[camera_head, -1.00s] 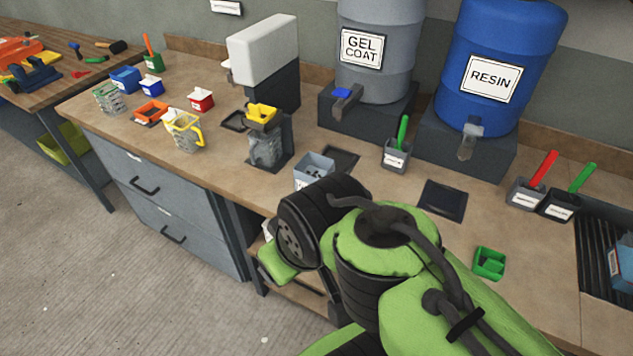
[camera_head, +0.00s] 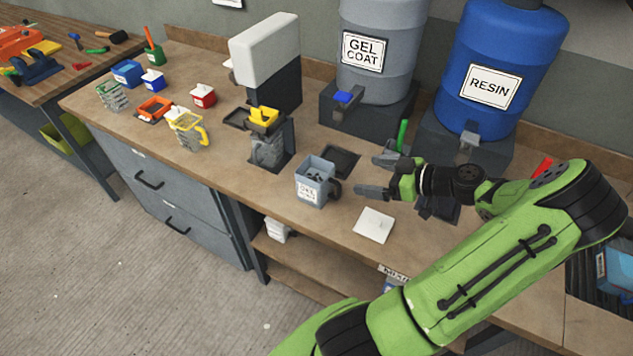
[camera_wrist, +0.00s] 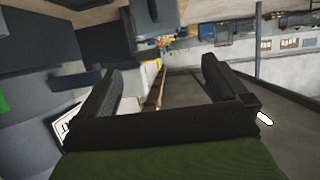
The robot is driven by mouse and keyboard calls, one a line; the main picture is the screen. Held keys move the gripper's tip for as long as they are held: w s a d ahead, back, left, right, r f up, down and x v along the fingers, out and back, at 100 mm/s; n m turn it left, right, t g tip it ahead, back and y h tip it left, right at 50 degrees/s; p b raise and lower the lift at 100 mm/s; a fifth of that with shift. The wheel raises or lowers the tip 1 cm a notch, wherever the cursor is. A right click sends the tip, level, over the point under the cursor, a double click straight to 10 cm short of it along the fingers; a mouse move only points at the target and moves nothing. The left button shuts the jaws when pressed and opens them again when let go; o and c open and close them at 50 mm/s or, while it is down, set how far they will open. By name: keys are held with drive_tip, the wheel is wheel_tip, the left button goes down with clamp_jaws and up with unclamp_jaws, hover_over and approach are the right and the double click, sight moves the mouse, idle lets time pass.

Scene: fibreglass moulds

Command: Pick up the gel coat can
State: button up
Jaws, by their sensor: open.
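The gel coat can (camera_head: 312,187) is a grey, square, open-topped can with a dark handle on its right side and a white label on its front. It stands upright on the bench, and dark shapes show in its mouth. My gripper (camera_head: 370,176) is just right of the can in the head view, open, its two fingers pointing left towards the handle side. A small gap shows between the fingertips and the can. In the wrist view, the open fingers of my gripper (camera_wrist: 158,78) are apart with nothing held; I cannot make out the can clearly there.
A white square sheet (camera_head: 374,224) lies below my gripper. The grey gel coat drum (camera_head: 385,60) and blue resin drum (camera_head: 505,55) stand behind on dark stands. A dispenser with a yellow top (camera_head: 263,118) is left of the can. The bench front edge is close.

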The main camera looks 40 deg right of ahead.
approach(323, 171)
drive_tip(key=w+a, duration=0.3)
drive_tip(key=a, duration=0.1)
drive_tip(key=w+a, duration=0.2)
drive_tip(key=shift+w+r, duration=0.3)
drive_tip(key=shift+r, duration=0.05)
drive_tip(key=shift+s, duration=0.1)
drive_tip(key=shift+c, duration=1.4)
drive_tip(key=shift+r, duration=0.1)
drive_tip(key=c, duration=1.4)
